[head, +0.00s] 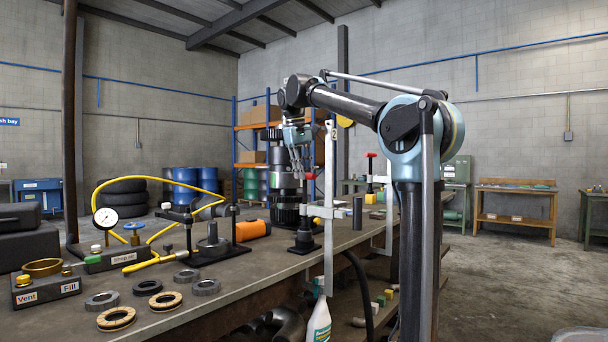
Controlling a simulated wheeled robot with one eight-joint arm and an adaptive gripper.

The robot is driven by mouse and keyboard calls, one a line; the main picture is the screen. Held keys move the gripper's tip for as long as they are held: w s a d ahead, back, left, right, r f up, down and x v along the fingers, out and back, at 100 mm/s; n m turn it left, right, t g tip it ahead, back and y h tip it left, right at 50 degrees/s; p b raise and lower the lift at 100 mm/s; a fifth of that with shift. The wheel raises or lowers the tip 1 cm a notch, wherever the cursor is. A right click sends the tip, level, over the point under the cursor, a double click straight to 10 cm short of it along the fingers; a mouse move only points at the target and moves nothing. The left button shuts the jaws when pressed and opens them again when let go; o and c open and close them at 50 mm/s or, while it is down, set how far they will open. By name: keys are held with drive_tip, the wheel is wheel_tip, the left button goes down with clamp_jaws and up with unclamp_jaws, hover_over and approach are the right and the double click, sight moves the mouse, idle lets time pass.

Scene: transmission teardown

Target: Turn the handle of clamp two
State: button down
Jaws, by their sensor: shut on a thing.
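Clamp two is the tall grey bar clamp (328,215) with a mark at its top, upright at the table's front edge. Its red handle (311,176) shows just left of the bar. My gripper (303,171) points down from the arm at the handle, its fingers shut on it. The fingertips are small here, and their exact grip on the handle is hard to make out. A dark stacked transmission part (282,182) stands behind the gripper.
A second clamp with a red handle (371,157) stands to the right. On the bench (225,285) at left are a pressure gauge (106,218), a yellow hose (140,184), several rings and an orange object (253,230). A spray bottle (319,325) is below the front edge.

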idle(0.3)
drive_tip(key=c, duration=1.5)
unclamp_jaws()
drive_tip(key=shift+r, duration=0.1)
drive_tip(key=r, duration=0.3)
drive_tip(key=s+a+r, duration=0.1)
drive_tip(key=r, duration=0.7)
drive_tip(key=shift+s+a+r, duration=0.25)
drive_tip(key=shift+a, duration=0.1)
